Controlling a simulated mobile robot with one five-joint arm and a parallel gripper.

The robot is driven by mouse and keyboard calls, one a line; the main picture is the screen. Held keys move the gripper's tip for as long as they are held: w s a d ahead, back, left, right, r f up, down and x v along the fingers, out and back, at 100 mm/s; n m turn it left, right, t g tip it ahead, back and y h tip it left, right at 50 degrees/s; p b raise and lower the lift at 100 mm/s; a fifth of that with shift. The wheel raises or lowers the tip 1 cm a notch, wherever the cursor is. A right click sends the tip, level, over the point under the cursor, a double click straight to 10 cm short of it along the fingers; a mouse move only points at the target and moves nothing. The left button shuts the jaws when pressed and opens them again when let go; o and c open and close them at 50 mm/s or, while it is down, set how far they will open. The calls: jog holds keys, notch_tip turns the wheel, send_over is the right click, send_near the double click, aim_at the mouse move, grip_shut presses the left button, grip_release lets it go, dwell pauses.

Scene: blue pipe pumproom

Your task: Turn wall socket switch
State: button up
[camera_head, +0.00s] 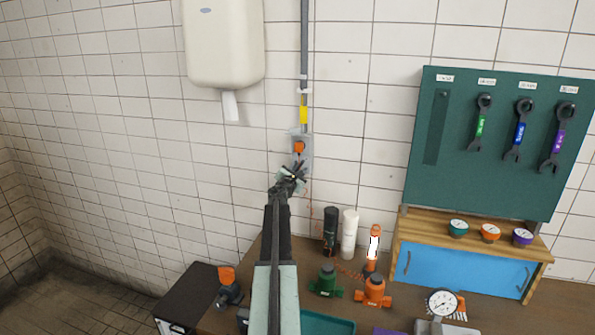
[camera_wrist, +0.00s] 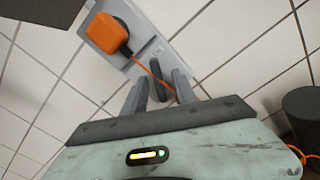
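The wall socket is a grey plate (camera_head: 304,138) on the tiled wall below a conduit, with an orange plug (camera_head: 299,147) in its upper part. In the wrist view the plate (camera_wrist: 146,35) lies tilted, with the orange plug (camera_wrist: 107,33) at its upper left. My gripper (camera_head: 292,172) is at the plate's lower part. In the wrist view its two fingers (camera_wrist: 160,88) stand apart. A narrow dark grey piece (camera_wrist: 157,80), possibly the switch, shows between them. I cannot tell whether the fingers touch it. My gripper hides the plate's lower end in the head view.
An orange cord (camera_wrist: 152,72) runs from the plug past the fingers. A hand dryer (camera_head: 224,45) hangs at upper left. Black (camera_head: 330,230) and white (camera_head: 349,234) cylinders stand on the bench below right. A green tool board (camera_head: 430,175) is at right. The left wall area is clear.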

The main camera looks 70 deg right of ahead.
grip_shut()
jog(key=shift+a, duration=0.3)
jog(key=shift+d+r, duration=0.1)
jog(key=shift+d, duration=0.15)
jog(key=m, duration=0.4)
jog(key=shift+m, duration=0.4)
jog(key=m, duration=0.3)
jog(key=shift+d+m, duration=0.1)
jog(key=shift+m, duration=1.9)
jog(key=shift+w, duration=0.1)
